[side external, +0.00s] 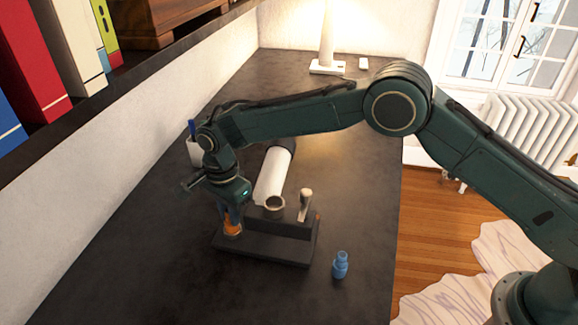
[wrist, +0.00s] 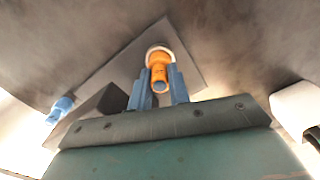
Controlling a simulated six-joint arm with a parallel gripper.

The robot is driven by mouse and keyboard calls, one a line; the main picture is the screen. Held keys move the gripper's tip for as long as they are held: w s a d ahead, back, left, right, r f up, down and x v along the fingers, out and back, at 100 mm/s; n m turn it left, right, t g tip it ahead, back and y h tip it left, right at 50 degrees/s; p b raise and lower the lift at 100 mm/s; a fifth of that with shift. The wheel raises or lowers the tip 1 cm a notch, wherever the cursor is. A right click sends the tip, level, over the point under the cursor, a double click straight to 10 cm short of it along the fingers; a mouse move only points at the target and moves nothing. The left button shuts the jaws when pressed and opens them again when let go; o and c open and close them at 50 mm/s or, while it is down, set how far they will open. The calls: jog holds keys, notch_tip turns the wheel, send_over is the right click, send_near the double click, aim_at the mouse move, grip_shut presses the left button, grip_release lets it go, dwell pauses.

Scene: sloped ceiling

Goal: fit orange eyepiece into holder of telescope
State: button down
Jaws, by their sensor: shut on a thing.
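My gripper (side external: 231,218) points down at the left end of the dark base and is shut on the orange eyepiece (side external: 232,229). In the wrist view the orange eyepiece (wrist: 159,68) sits between the two blue fingers (wrist: 160,88), with a pale ring around its far end. I cannot tell whether it still touches the base (side external: 270,247). The telescope's white tube (side external: 272,174) lies behind the base. An open ring-shaped holder (side external: 274,203) is at its near end, right of my gripper, and looks empty.
A blue eyepiece (side external: 340,265) stands on the table right of the base; it also shows in the wrist view (wrist: 60,108). A pale upright knob (side external: 305,204) is beside the holder. A white pen cup (side external: 195,152) and a lamp (side external: 327,45) stand farther back. The front-left tabletop is clear.

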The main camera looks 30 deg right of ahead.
jog(key=shift+f, duration=0.3)
jog(key=shift+f, duration=0.15)
jog(key=c, duration=1.3)
grip_release()
notch_tip(320, 180, up, 12)
jog(key=shift+r, duration=0.2)
jog(key=shift+d, duration=0.1)
